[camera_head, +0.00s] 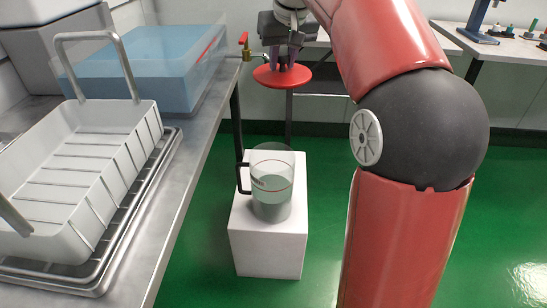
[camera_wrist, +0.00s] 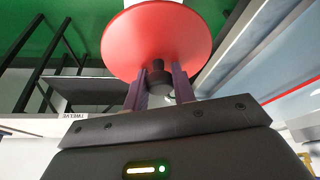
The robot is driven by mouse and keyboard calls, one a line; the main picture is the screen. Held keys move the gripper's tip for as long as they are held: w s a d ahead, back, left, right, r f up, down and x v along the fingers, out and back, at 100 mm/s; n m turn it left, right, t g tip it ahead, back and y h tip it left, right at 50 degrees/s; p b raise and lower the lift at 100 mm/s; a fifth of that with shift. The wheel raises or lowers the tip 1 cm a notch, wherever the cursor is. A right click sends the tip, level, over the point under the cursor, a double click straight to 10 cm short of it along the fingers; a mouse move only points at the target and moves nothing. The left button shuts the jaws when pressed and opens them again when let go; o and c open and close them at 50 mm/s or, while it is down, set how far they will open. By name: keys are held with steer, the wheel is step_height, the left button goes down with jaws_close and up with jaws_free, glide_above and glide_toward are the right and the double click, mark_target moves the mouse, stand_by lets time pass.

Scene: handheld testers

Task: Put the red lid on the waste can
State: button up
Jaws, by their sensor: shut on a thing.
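The red lid (camera_head: 265,77) is a round disc with a dark knob. My gripper (camera_head: 284,58) is shut on that knob and holds the lid in the air. In the wrist view the lid (camera_wrist: 130,42) spreads beyond the fingers, which clasp the knob (camera_wrist: 159,78) from both sides. A clear, open-topped can (camera_head: 270,195) with a black side handle and a red line near its rim stands upright; it appears to be the waste can. In the head view the lid is above and apart from it. The can cannot be made out in the wrist view.
The can stands on a white block (camera_head: 268,248) on the green floor. A metal bench (camera_head: 185,185) at left carries a white basket (camera_head: 95,170) and a blue-filled clear tank (camera_head: 145,75). A brass tap (camera_head: 245,45) is near the lid. Open floor lies right of the block.

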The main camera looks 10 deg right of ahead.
mark_target(272, 73)
steer(key=shift+s+a+f, duration=0.2)
steer(key=shift+a+f, duration=1)
steer(key=shift+a, duration=0.05)
step_height(272, 73, down, 20)
steer(key=b, duration=0.5)
steer(key=shift+r, duration=0.2)
steer(key=shift+f+b, duration=0.55)
steer(key=shift+f, duration=0.05)
steer(key=o, duration=1)
steer(key=shift+r, duration=0.1)
